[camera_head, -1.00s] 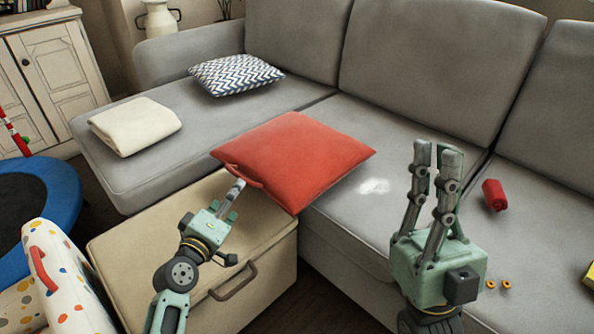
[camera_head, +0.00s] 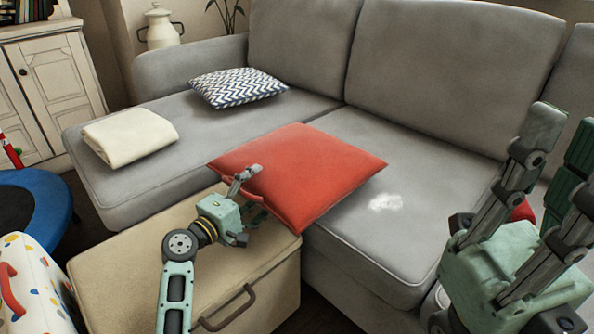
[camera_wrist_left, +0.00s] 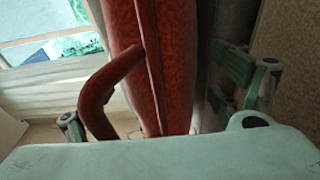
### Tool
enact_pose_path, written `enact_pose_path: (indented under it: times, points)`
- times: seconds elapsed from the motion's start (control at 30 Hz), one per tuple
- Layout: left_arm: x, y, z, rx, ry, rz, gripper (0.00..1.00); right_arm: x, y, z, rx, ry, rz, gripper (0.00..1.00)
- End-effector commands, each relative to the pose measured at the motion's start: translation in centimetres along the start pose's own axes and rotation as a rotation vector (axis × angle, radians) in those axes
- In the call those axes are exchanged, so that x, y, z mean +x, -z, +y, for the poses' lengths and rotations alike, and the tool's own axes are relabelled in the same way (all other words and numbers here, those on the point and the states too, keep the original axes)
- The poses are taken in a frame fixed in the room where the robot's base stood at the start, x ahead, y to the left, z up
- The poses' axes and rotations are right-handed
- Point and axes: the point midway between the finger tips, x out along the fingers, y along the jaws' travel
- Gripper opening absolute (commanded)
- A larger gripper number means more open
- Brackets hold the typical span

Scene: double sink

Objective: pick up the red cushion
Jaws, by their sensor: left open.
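The red cushion (camera_head: 310,172) lies flat on the grey sofa seat, its near corner reaching the sofa's front edge. A red loop handle is on its left edge. My left gripper (camera_head: 252,192) is open at that left edge, partly covering the handle. In the left wrist view, the handle (camera_wrist_left: 101,88) and the cushion's seamed edge (camera_wrist_left: 160,60) show between the parted fingers (camera_wrist_left: 158,100). I cannot tell whether the fingers touch the cushion. My right gripper (camera_head: 562,160) is raised at the right, open and empty, away from the cushion.
A beige storage box (camera_head: 120,265) with a handle stands in front of the sofa (camera_head: 400,240), below my left arm. A folded cream blanket (camera_head: 130,137) and a zigzag-patterned pillow (camera_head: 237,87) lie left of the cushion. A small red item (camera_head: 522,210) is partly hidden behind my right gripper.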

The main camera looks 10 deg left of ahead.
Motion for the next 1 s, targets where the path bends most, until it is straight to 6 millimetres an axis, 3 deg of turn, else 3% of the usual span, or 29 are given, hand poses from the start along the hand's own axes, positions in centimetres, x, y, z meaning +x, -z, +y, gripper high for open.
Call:
enact_pose_path:
  times: [0.33, 1.0]
  points:
    - [0.76, -0.01, 0.05, 0.001, 0.001, 0.001, 0.85, 0.23, 0.09, -0.04, -0.001, 0.004, 0.009, 0.0]
    - [0.75, -0.02, 0.09, 0.0, 0.0, 0.001, 0.26, 0.22, 0.13, -0.06, -0.001, 0.004, 0.01, 0.0]
